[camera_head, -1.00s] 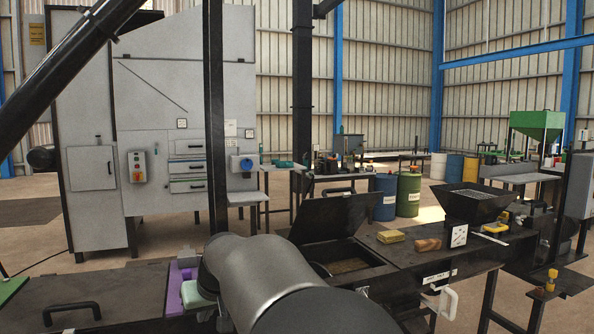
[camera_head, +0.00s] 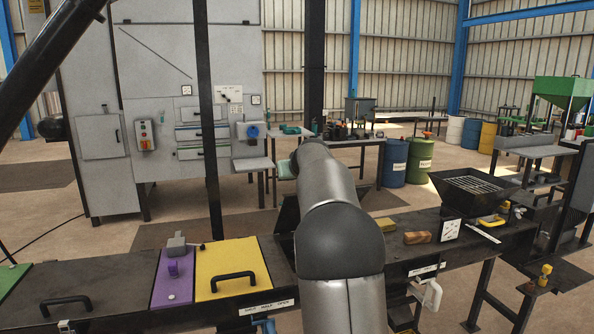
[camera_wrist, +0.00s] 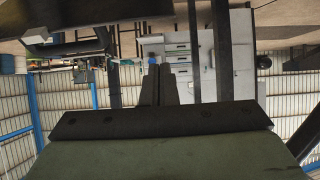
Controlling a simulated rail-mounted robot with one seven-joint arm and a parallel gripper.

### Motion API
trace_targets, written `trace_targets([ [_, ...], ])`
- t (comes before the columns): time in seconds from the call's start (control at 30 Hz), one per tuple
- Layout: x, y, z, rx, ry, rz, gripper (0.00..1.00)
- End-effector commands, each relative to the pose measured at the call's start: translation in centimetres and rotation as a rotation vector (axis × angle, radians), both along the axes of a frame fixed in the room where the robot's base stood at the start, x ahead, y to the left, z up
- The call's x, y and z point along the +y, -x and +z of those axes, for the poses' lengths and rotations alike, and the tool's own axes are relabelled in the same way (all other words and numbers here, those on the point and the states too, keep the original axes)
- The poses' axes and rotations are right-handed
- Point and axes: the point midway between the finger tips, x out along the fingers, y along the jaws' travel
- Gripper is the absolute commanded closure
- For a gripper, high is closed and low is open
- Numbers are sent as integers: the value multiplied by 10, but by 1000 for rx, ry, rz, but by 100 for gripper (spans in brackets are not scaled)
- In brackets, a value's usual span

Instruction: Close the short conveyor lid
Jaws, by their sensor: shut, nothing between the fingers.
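The short conveyor lid is mostly hidden behind my arm in the head view. A dark slanted edge (camera_head: 288,218) shows just left of the arm; I cannot tell for sure whether it is the lid. Earlier the lid was a dark plate standing tilted open at the back of a hopper-like opening in the conveyor top. My gripper shows in the wrist view, its two dark fingers (camera_wrist: 159,72) close together with nothing between them. In the head view my arm reaches forward over the conveyor and hides the gripper fingers.
On the dark conveyor top, a yellow panel with a black handle (camera_head: 234,277) and a purple panel (camera_head: 172,285) lie left of my arm. A yellow sponge (camera_head: 386,224), a brown block (camera_head: 417,238) and a black hopper (camera_head: 478,190) stand to the right. A dark post (camera_head: 208,120) rises at left.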

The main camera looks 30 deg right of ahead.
Motion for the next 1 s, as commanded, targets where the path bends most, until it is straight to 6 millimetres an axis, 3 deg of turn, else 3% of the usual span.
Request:
trace_targets([
  [0.2, -8, -32, -19, 3, -1, 0, 100],
  [0.53, -1, -3, -41, 0, -2, -1, 100],
  [1.0, 1, 0, -45, 0, 0, 0, 100],
])
